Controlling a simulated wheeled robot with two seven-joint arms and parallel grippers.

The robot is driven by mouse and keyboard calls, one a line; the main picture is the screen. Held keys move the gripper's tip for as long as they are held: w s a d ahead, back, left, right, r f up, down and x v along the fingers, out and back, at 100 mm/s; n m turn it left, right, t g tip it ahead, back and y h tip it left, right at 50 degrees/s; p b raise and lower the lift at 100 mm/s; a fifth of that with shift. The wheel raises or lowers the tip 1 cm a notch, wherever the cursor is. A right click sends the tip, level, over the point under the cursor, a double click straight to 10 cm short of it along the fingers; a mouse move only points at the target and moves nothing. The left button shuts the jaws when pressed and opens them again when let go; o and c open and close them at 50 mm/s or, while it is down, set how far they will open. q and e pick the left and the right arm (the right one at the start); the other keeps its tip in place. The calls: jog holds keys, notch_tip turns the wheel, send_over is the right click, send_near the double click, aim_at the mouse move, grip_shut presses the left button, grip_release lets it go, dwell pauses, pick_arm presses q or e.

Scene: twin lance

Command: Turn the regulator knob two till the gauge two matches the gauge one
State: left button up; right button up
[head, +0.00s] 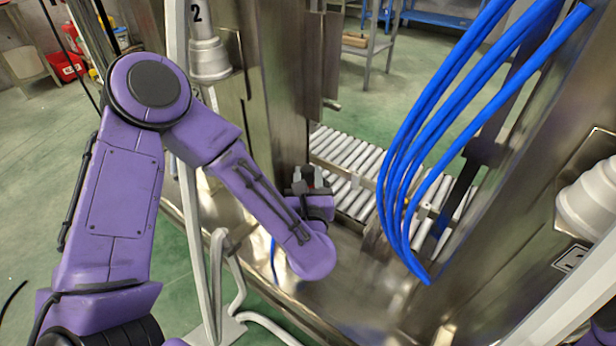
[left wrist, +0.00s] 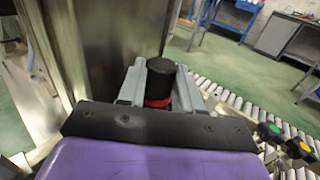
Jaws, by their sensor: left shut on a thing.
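My left gripper (head: 311,177) reaches from the left to the steel machine frame, at the near end of the roller conveyor. In the left wrist view its two grey fingers (left wrist: 159,85) stand on either side of a black cylindrical knob (left wrist: 161,72) with a red band below it. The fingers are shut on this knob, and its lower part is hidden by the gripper. No number shows on the knob. A label "2" shows on a pale fitting (head: 209,58) at the upper left. I see no gauge face in either view. My right gripper is out of view.
A roller conveyor (head: 352,160) runs behind the gripper. Blue hoses (head: 408,130) hang to its right, near a steel post. A steel panel (left wrist: 110,45) stands close left of the fingers. Coloured buttons (left wrist: 300,150) show at the lower right of the wrist view.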

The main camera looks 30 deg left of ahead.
pick_arm(q)
jog(key=shift+h, duration=0.3)
jog(key=m+h, duration=0.1)
jog(key=m+t+h+p, duration=0.1)
jog(key=shift+s+a+h, duration=0.1)
jog(key=shift+a+h, duration=0.1)
jog(key=shift+h, duration=0.1)
jog(key=shift+a+r+m+t+h+p, duration=0.15)
jog(key=shift+m+t+h+p, duration=0.4)
jog(key=shift+m+h, duration=0.5)
jog(key=m+h+p, duration=0.1)
jog(key=h, duration=0.1)
jog(key=m+h+p, duration=0.1)
jog(key=h+p, duration=0.1)
jog(key=h, duration=0.1)
jog(key=shift+a+m, duration=0.15)
jog(key=shift+m, duration=0.2)
jog(key=shift+a+m+h+p, duration=0.1)
jog(key=shift+m+h+p, duration=0.9)
jog(key=shift+h, duration=0.55)
jog(key=shift+f, duration=0.2)
jog(key=o, duration=1)
jog(key=shift+o, duration=0.2)
